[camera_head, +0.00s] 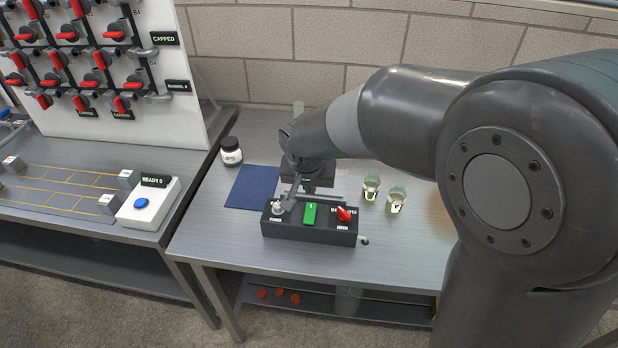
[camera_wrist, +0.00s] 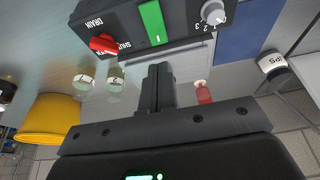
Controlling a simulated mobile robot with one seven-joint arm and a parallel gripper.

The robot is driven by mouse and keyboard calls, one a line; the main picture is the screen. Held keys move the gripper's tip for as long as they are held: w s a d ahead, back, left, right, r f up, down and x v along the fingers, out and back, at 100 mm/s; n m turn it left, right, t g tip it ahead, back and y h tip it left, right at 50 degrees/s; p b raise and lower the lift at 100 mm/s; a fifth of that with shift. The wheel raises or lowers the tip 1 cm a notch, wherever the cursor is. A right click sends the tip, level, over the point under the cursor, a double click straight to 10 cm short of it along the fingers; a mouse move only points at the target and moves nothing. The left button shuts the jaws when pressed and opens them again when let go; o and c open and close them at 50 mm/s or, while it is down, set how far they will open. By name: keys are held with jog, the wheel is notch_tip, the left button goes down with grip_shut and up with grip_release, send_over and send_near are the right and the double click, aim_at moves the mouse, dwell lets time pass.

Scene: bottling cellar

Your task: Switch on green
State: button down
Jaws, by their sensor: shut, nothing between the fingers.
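A black control box (camera_head: 310,229) stands on the grey table. The green switch (camera_head: 310,214) is in its middle, between a grey knob (camera_head: 278,208) on the left and a red lever (camera_head: 344,214) on the right. In the wrist view the green switch (camera_wrist: 152,22) is at the top, with a white mark near its lower end. I cannot tell which way it is tipped. My gripper (camera_head: 292,198) is close behind and above the box, left of the green switch. In the wrist view its fingers (camera_wrist: 161,70) are shut and empty, pointing toward the switch, apparently apart from it.
Two small glasses (camera_head: 371,187) (camera_head: 396,199) stand right of the box. A small red bottle (camera_wrist: 203,92) and a yellow object (camera_wrist: 48,120) show in the wrist view. The table front is clear.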

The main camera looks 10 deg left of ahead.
aim_at(312, 206)
jog(key=x, duration=0.6)
jog(key=shift+s+f, duration=0.35)
jog(key=shift+f, duration=0.05)
jog(key=shift+w+f+g, duration=0.25)
jog(key=shift+f+g, duration=0.05)
jog(key=shift+g, duration=0.1)
jog(key=shift+s, duration=0.2)
jog(key=shift+s+r, duration=0.25)
jog(key=shift+s, duration=0.4)
notch_tip(312, 206, up, 14)
